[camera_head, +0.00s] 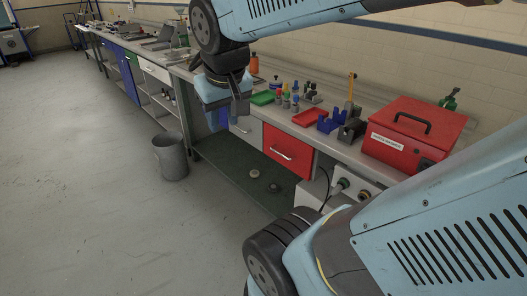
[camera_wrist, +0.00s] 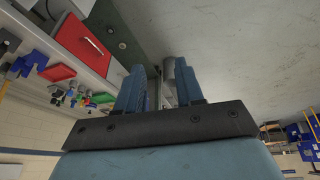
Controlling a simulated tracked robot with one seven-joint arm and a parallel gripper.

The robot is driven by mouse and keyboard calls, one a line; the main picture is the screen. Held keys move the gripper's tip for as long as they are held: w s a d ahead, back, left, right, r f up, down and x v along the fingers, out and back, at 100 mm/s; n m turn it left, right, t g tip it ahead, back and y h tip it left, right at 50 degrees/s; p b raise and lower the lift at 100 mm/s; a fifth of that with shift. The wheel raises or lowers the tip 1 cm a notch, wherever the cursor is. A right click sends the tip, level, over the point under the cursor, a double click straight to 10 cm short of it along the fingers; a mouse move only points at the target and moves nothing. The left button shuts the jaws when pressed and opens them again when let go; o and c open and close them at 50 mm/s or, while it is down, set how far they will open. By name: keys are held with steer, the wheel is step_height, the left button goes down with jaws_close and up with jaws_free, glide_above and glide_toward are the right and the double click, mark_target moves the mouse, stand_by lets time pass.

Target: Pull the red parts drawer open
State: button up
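The red parts drawer (camera_head: 288,150) is set in the front of the workbench, under its top, with a pale bar handle on its face. It looks closed, its front about in line with the bench front. It also shows in the wrist view (camera_wrist: 78,40), at upper left with its handle. My gripper (camera_wrist: 160,85) has its two blue fingers apart with nothing held between them. In the head view my gripper (camera_head: 232,108) is in front of the bench, up and left of the drawer, not touching it. My wrist hides part of the fingers there.
A grey bin (camera_head: 171,157) stands on the floor left of the drawer. A red case (camera_head: 405,135), a red tray (camera_head: 310,118), a green tray (camera_head: 263,98) and small bottles stand on the bench top. A lower shelf (camera_head: 225,165) holds two round parts. The floor in front is clear.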

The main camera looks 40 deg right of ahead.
steer(key=w+d+f+m+g+h, duration=0.2)
steer(key=w+d+f+g+h, duration=0.6)
steer(key=w+d+f, duration=0.85)
steer(key=w+d+f+n+t+h, duration=0.2)
steer(key=w+d+f+h, duration=0.15)
steer(key=f, duration=0.75)
steer(key=w+d+f+n+t+h, duration=0.2)
steer(key=w+d+f+t+h, duration=0.15)
steer(key=f, duration=0.65)
steer(key=d+f, duration=0.3)
steer(key=d, duration=1)
steer(key=shift+d+g, duration=0.2)
steer(key=shift+g, duration=0.15)
jaws_close()
